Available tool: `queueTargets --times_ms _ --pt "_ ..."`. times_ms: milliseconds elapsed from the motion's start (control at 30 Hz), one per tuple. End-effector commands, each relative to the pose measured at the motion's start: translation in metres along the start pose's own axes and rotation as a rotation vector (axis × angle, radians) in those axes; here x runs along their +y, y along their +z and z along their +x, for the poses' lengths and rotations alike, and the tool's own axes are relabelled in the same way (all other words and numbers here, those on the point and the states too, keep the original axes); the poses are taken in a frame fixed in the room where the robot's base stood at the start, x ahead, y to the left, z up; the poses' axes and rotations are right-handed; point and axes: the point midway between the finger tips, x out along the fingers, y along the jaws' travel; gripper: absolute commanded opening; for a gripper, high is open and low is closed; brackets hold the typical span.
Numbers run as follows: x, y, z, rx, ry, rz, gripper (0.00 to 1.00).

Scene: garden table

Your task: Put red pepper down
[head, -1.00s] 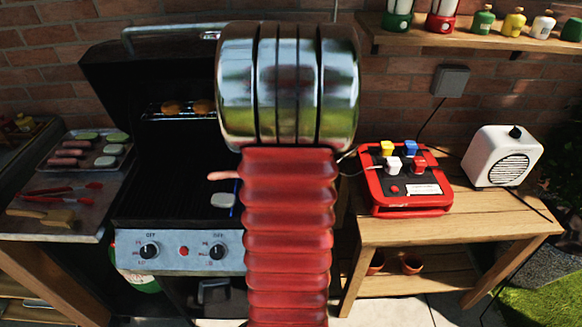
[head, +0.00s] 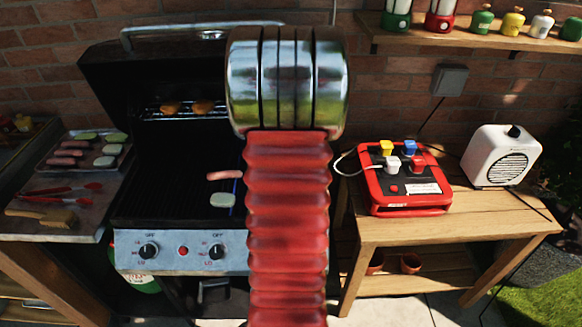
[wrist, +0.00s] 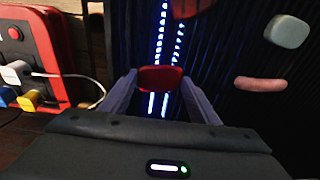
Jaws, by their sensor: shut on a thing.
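In the wrist view, my gripper (wrist: 159,85) is shut on a red pepper piece (wrist: 160,77), held between the fingertips above the grill grate (wrist: 225,100). A second dark red piece (wrist: 188,8) shows at the top edge, partly cut off; I cannot tell exactly what it rests on. In the head view my arm hides the gripper and the pepper, and covers the right part of the grill (head: 165,205).
A sausage (wrist: 260,84) and a pale slice (wrist: 287,31) lie on the grate. The red power box (head: 405,180) with plugs and a white cable stands on the wooden table right of the grill. A food tray (head: 75,172) is at left. The open lid stands behind.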

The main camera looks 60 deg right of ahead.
Motion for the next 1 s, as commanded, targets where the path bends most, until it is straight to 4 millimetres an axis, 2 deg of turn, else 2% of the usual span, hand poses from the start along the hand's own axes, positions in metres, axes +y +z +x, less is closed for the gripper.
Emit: queueTargets --times_ms 200,667,700,933,1000 --pt "0.0 0.003 0.031 -0.002 0.0 0.0 0.3" --pt "0.0 0.001 0.037 -0.001 0.0 0.0 0.3" --pt "0.0 0.001 0.037 0.0 0.0 0.0 0.57" --pt "0.0 0.001 0.036 0.0 0.0 0.0 0.74" --pt "0.0 0.0 0.036 0.0 0.0 0.0 0.74"
